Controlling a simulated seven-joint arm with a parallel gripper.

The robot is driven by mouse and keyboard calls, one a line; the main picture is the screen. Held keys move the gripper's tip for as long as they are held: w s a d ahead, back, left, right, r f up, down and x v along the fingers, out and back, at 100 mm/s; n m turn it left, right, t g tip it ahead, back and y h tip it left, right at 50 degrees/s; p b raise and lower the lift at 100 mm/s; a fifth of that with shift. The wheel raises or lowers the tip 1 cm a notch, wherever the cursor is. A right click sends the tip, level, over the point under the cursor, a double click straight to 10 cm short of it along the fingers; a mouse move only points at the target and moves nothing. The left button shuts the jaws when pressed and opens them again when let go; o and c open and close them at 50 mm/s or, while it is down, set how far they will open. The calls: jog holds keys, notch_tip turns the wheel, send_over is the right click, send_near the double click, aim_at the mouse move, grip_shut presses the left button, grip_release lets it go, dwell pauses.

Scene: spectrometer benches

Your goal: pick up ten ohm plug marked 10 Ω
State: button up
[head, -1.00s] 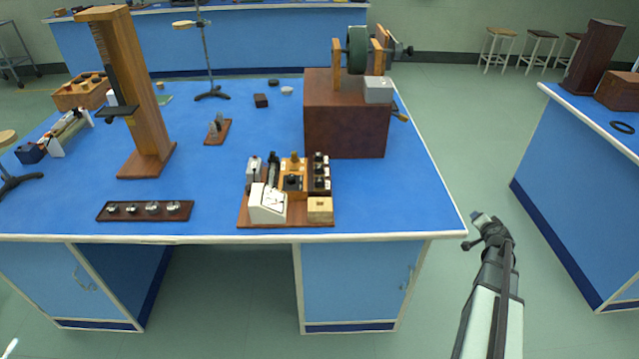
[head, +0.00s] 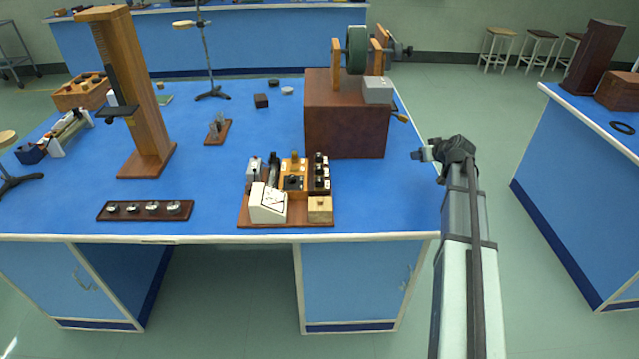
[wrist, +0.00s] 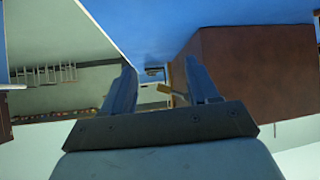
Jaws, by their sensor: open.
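No 10 Ω marking is readable in either view, so I cannot tell which piece is the ten ohm plug. A dark strip (head: 112,216) with several small metal-topped pieces lies near the bench's front edge at the left. A wooden instrument board (head: 285,225) at front centre carries a white meter (head: 266,204), a dark block with black knobs (head: 320,172) and other small parts. My gripper (head: 418,154) is open and empty, right of the board and over the bench's right edge. Its two fingers (wrist: 161,82) show apart in the wrist view.
A large brown box (head: 345,130) with a green wheel (head: 357,50) on top stands just left of my gripper; it also shows in the wrist view (wrist: 255,75). A tall wooden stand (head: 140,100) rises at the left. The blue top (head: 225,178) between stand and board is clear.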

jog(key=a+r+n+g+y, duration=0.15)
jog(key=a+n, duration=0.25)
jog(key=a, duration=0.5)
notch_tip(320, 180, up, 11)
jog(key=n+g+h, duration=0.3)
jog(key=n+g, duration=0.6)
jog(key=n, duration=0.3)
send_over(320, 179)
jog(key=f, duration=0.6)
jog(key=shift+s+a+f, duration=0.15)
jog(key=shift+s+f, duration=0.1)
jog(key=shift+f, duration=0.1)
jog(key=shift+w+f, duration=0.2)
jog(key=shift+f, duration=3.1)
grip_shut()
